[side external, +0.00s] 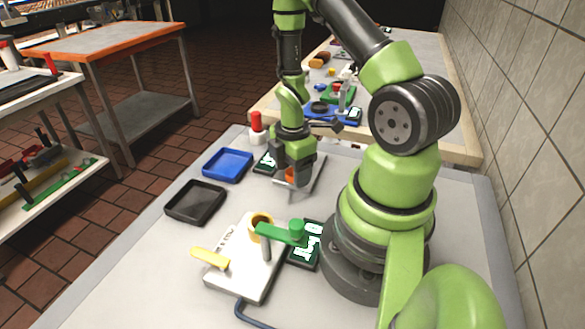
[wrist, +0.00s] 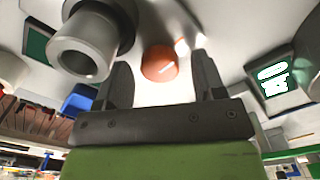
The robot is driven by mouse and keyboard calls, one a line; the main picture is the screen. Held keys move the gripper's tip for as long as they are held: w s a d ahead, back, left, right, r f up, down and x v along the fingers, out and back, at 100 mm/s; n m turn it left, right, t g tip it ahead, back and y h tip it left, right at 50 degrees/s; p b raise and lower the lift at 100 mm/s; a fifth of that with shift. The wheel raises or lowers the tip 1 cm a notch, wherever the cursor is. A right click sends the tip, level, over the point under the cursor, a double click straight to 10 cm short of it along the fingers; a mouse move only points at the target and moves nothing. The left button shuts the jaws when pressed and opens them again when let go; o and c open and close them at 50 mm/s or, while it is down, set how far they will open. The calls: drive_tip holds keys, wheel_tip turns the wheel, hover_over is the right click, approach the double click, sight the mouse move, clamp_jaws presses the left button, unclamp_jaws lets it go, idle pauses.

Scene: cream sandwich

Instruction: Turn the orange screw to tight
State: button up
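The orange screw (wrist: 159,63) shows as a round orange head in the wrist view, between the two fingers of my gripper (wrist: 160,72). A gap shows on each side of the head, so the fingers are open around it and do not appear to touch it. In the side external view my gripper (side external: 293,170) points down over a light plate (side external: 314,181) beyond the white scale-like block. The orange screw (side external: 290,176) is partly hidden by the fingers there. Its thread and how deep it sits cannot be seen.
A grey hollow cylinder (wrist: 82,50) is close left of the fingers. A lit display (wrist: 278,78) is at right. A blue tray (side external: 227,163), a black tray (side external: 196,202) and a red-capped bottle (side external: 256,128) stand nearby. A white block (side external: 240,270) with a green lever (side external: 280,234) is in front.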

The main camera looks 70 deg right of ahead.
wheel_tip(320, 180, up, 10)
idle(0.7)
idle(0.4)
wheel_tip(320, 180, up, 6)
drive_tip(key=f+m+t, duration=0.1)
drive_tip(key=m+t, duration=0.1)
drive_tip(key=m, duration=0.1)
hover_over(292, 172)
drive_tip(key=w+a, duration=0.2)
drive_tip(key=a, duration=0.1)
drive_tip(key=s+a+r+m+t+y, duration=0.2)
drive_tip(key=s+a+r+m+t, duration=0.3)
drive_tip(key=a+r+m, duration=0.7)
wheel_tip(292, 172, up, 2)
drive_tip(key=shift+s+a+r, duration=0.1)
drive_tip(key=shift+s+a, duration=0.3)
drive_tip(key=shift+s, duration=0.55)
